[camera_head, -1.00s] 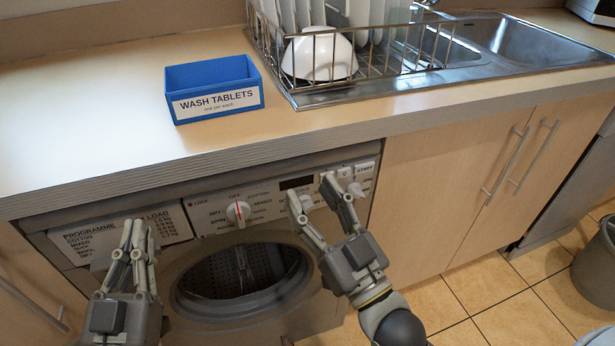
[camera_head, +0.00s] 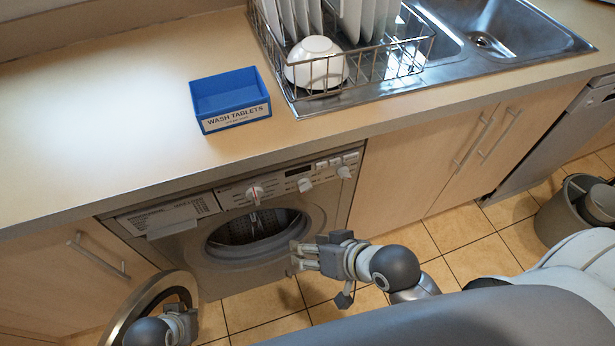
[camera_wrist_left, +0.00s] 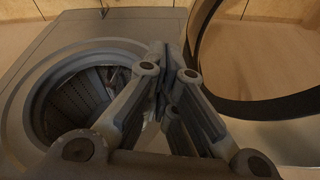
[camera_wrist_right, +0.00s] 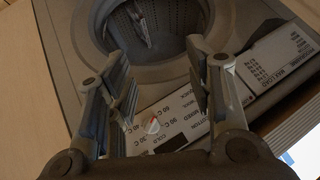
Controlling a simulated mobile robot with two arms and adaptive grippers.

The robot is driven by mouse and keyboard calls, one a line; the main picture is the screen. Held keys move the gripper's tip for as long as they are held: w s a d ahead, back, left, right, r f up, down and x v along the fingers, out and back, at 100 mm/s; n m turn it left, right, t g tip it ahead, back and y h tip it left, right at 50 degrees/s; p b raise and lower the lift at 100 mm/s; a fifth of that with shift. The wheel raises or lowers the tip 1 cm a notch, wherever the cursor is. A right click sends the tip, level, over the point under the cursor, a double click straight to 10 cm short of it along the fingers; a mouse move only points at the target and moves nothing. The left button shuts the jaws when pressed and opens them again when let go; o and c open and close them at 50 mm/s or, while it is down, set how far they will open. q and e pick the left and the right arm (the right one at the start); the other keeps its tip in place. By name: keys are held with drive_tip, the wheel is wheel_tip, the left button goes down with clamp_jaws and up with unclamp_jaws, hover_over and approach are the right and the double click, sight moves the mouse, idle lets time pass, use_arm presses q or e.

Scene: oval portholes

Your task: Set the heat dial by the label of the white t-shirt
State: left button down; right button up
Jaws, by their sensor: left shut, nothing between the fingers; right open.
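The washing machine's control panel (camera_head: 280,183) sits under the counter with several knobs. My left gripper (camera_head: 190,325) is shut and empty by the open round door (camera_head: 122,322). I cannot make out a white t-shirt or its label.
A grey strip (camera_wrist_right: 143,25) shows in the open drum. A programme and load chart (camera_head: 165,216) is left of the knobs. A blue wash tablets box (camera_head: 231,100) and a dish rack (camera_head: 340,75) stand on the counter. A bin (camera_head: 570,212) stands at right.

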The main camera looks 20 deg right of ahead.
drive_tip(key=w+a+r+m+t+y, duration=0.2)
drive_tip(key=a+r+m+y, duration=0.15)
drive_tip(key=a, duration=0.35)
use_arm(q)
drive_tip(key=s+f+g, duration=0.1)
drive_tip(key=s+f, duration=0.3)
drive_tip(key=f, duration=0.7)
drive_tip(key=s+f+g, duration=0.1)
drive_tip(key=s+f, duration=0.2)
drive_tip(key=f, duration=0.7)
use_arm(e)
drive_tip(key=m+t+h, duration=0.8)
drive_tip(key=m+t, duration=0.1)
drive_tip(key=m, duration=1.7)
approach(306, 190)
drive_tip(key=w+p, duration=0.1)
drive_tip(key=w, duration=0.8)
drive_tip(key=shift+w+a+p, duration=0.1)
drive_tip(key=shift+p, duration=0.3)
use_arm(q)
drive_tip(key=s+a+f, duration=0.3)
drive_tip(key=s+f, duration=0.5)
drive_tip(key=s, duration=0.5)
drive_tip(key=shift+s+a+f, duration=0.2)
drive_tip(key=shift+f, duration=0.1)
use_arm(e)
drive_tip(key=c, duration=1)
drive_tip(key=shift+c, duration=0.2)
